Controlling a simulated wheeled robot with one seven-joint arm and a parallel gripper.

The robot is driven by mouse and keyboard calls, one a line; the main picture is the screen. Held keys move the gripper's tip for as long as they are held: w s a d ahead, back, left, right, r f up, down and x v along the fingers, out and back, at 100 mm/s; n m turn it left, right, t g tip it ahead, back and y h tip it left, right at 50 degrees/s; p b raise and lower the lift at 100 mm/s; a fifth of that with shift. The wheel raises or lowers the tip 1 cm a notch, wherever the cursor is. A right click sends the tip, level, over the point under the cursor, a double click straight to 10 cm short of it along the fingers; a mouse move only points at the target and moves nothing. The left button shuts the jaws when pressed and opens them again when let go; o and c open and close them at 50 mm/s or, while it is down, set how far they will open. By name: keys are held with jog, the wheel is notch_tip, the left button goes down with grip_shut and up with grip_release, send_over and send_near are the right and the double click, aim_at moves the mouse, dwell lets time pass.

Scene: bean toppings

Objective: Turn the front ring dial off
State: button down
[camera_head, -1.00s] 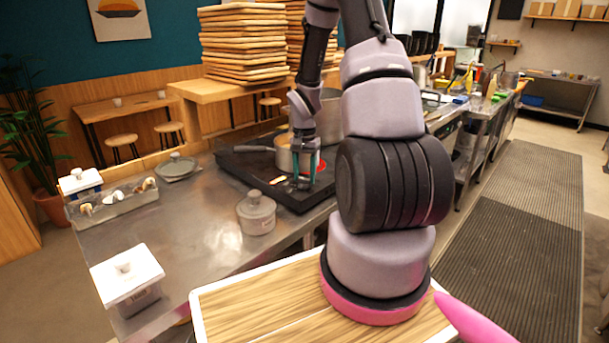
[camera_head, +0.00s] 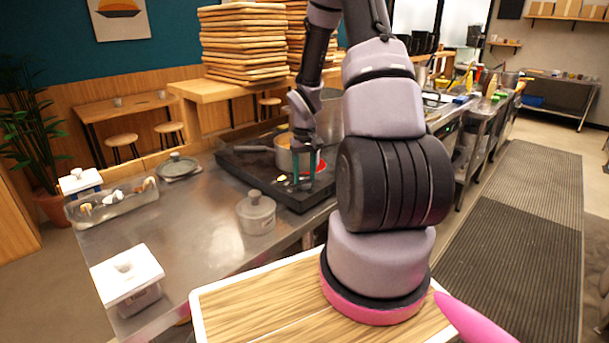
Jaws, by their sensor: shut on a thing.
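The black stove (camera_head: 235,166) stands on the steel counter in the middle of the view. A red ring (camera_head: 321,166) shows on its top, just right of my gripper. My gripper (camera_head: 303,184) points down at the stove's front part, with teal fingers close together. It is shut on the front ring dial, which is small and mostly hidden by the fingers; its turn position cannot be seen. A pot (camera_head: 284,160) with a long handle sits on the stove behind my gripper, partly covered by it.
A lidded grey pot (camera_head: 257,213) stands on the steel counter (camera_head: 190,235) in front of the stove. White-lidded containers (camera_head: 127,275) and a tray of toppings (camera_head: 112,203) are at left. Stacked boards (camera_head: 243,45) stand behind. The counter's middle is clear.

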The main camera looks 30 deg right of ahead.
aim_at(304, 178)
jog(key=shift+n, duration=0.4)
jog(key=shift+c, duration=1.4)
grip_release()
notch_tip(304, 178, up, 11)
